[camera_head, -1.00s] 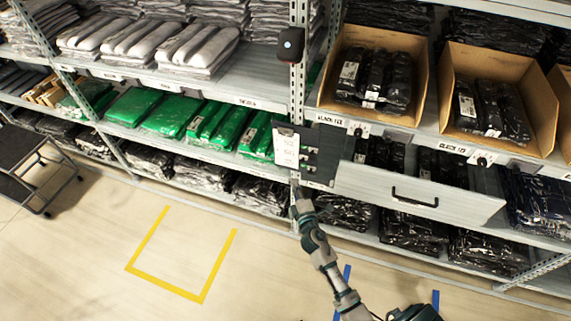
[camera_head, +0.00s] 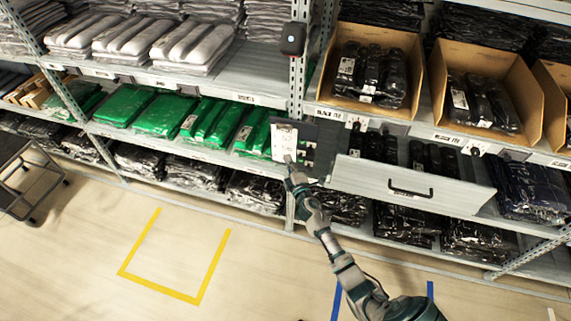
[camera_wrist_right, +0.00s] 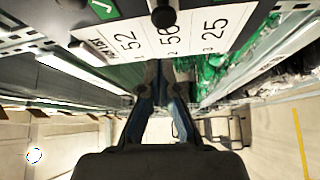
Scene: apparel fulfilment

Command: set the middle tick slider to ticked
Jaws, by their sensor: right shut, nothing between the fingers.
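The white pick-list card (camera_head: 284,140) hangs on a dark panel (camera_head: 322,134) at the shelf post; the tick sliders (camera_head: 308,152) show as small pale and green marks right of the card. In the right wrist view the card (camera_wrist_right: 128,42) carries 52, 56 and 25. A dark knob (camera_wrist_right: 163,17) is at the middle row, and a green tick patch (camera_wrist_right: 102,8) shows at the left. The middle slider's setting cannot be told. My right gripper (camera_head: 290,165) is shut and empty at the card's lower edge; its fingers (camera_wrist_right: 161,72) point at the card. My left gripper is out of view.
A grey drawer front with a black handle (camera_head: 411,192) juts out right of the panel. Green packs (camera_head: 205,120) lie on the shelf to the left. Cardboard boxes (camera_head: 421,98) of black packs stand above. The floor with yellow tape (camera_head: 196,298) is open.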

